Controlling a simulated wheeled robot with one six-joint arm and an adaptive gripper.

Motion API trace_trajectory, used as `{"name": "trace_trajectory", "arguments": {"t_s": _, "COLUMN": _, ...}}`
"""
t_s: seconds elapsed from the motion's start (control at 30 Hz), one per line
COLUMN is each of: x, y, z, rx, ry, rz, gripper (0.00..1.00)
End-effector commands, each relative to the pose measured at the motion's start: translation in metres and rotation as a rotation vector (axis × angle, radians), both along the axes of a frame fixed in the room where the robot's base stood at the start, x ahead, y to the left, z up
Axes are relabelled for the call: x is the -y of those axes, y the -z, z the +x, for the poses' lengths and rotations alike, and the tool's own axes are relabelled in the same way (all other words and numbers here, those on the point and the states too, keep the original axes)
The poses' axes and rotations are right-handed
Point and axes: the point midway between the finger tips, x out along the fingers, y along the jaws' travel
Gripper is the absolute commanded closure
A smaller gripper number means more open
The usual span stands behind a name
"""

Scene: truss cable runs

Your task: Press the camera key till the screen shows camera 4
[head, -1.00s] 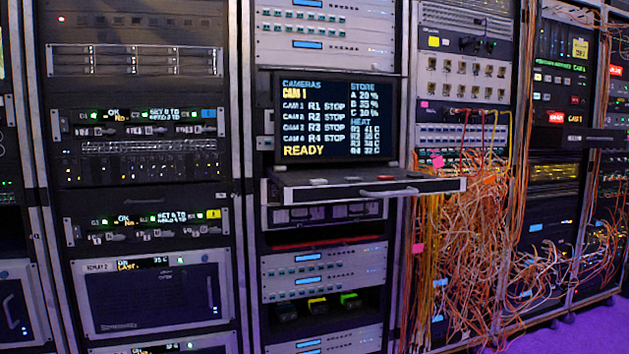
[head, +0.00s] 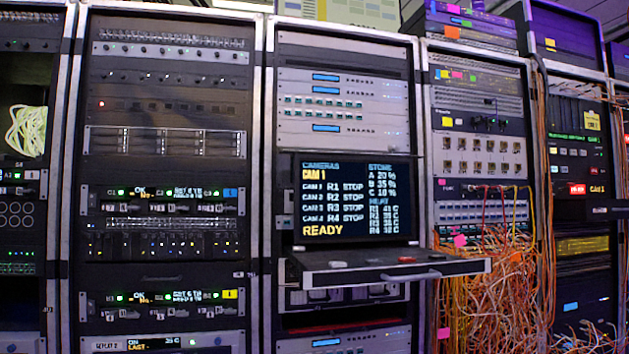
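A black screen (head: 354,198) stands in the middle rack above a pulled-out drawer (head: 395,269). It reads "CAMERAS", with "CAM 1" in yellow below. Under that it lists CAM 1 to CAM 4 as R1 to R4, each marked STOP, and "READY" in yellow at the bottom. STORE and HEAT figures show on its right side. Small keys (head: 339,264) lie on the drawer's top, some pale and one red (head: 407,260). They are too small and too flatly seen to tell which is the camera key. My gripper is not in view.
The drawer sticks out of the rack, with a handle (head: 411,275) on its front. Loose orange cables (head: 490,290) hang at the right rack, near the drawer's right end. Racks with lit panels (head: 163,200) stand to the left.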

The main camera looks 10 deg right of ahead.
Motion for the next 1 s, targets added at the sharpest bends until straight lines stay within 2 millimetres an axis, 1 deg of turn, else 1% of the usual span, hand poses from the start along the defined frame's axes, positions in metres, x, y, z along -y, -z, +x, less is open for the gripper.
{"name": "trace_trajectory", "arguments": {"t_s": 0.43, "x": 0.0, "y": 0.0, "z": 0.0, "rx": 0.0, "ry": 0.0, "rz": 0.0, "gripper": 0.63}}
{"name": "trace_trajectory", "arguments": {"t_s": 0.47, "x": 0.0, "y": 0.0, "z": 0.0, "rx": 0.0, "ry": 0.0, "rz": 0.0, "gripper": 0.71}}
{"name": "trace_trajectory", "arguments": {"t_s": 0.5, "x": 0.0, "y": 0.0, "z": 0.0, "rx": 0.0, "ry": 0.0, "rz": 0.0, "gripper": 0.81}}
{"name": "trace_trajectory", "arguments": {"t_s": 0.57, "x": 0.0, "y": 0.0, "z": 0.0, "rx": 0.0, "ry": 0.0, "rz": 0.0, "gripper": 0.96}}
{"name": "trace_trajectory", "arguments": {"t_s": 0.6, "x": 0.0, "y": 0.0, "z": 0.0, "rx": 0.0, "ry": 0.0, "rz": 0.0, "gripper": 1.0}}
{"name": "trace_trajectory", "arguments": {"t_s": 1.0, "x": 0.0, "y": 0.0, "z": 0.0, "rx": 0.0, "ry": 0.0, "rz": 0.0, "gripper": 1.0}}
